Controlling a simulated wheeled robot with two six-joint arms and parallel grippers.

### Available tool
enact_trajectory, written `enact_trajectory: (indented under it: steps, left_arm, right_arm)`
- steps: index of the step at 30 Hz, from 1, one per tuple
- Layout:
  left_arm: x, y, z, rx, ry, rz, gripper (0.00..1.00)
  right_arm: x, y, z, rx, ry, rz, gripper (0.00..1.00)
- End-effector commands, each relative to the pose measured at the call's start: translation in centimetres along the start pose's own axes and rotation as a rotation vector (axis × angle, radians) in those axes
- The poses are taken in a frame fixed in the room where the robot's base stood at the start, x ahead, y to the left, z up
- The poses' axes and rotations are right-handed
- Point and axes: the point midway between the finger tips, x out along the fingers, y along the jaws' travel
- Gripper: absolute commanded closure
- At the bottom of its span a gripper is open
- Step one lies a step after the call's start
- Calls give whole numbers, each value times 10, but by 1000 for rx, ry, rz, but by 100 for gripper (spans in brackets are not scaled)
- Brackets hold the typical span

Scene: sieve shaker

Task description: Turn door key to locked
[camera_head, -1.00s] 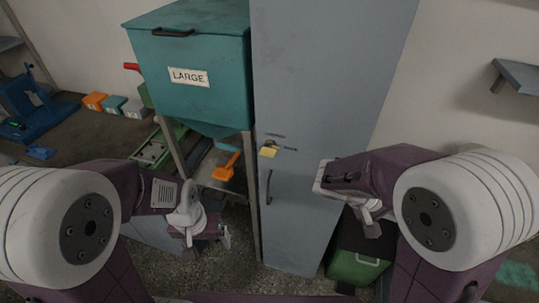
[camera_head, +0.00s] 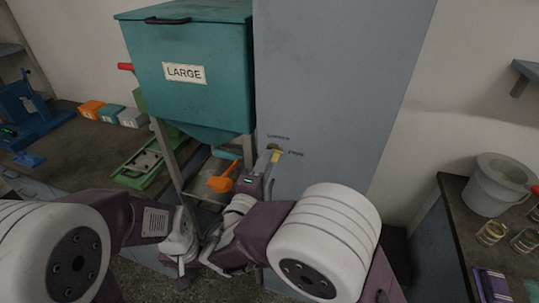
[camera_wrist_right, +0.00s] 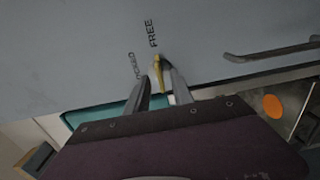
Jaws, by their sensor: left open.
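The yellow key (camera_head: 276,156) sits in the tall grey cabinet door (camera_head: 320,90), beside the LOCKED and FREE labels. It also shows in the right wrist view (camera_wrist_right: 159,72), nearly edge-on, below the word FREE. My right gripper (camera_head: 269,164) is at the key. In the right wrist view its fingers (camera_wrist_right: 158,80) stand one on each side of the key, with a gap visible between them and the key. A finger partly hides the key in the head view. My left gripper (camera_head: 190,256) is open and empty, low at the left, away from the door.
A teal bin marked LARGE (camera_head: 190,85) stands left of the cabinet, with an orange scoop (camera_head: 223,180) below it. The door handle (camera_wrist_right: 270,52) shows right of the key in the right wrist view. A bench with a grey bucket (camera_head: 495,187) is at the right.

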Motion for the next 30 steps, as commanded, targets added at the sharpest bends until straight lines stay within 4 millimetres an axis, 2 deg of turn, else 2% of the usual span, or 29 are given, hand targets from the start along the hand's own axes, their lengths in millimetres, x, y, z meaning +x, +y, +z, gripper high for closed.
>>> enact_trajectory:
  steps: [3, 6, 14, 18, 30]
  left_arm:
    - [-6, 0, -1, 0, 0, 0, 12]
    - [-8, 0, -1, 0, 0, 0, 12]
    - [-7, 0, -1, 0, 0, 0, 12]
    - [-7, 0, -1, 0, 0, 0, 12]
    - [-6, 0, 0, 0, 0, 0, 12]
  right_arm:
    - [20, 2, 1, -1, -3, 0, 72]
    - [28, 1, 0, 0, -1, 0, 72]
    - [31, 0, 0, 0, 0, 0, 72]
    - [30, 0, 0, 0, 0, 0, 100]
    - [30, -1, 0, -38, 0, -1, 100]
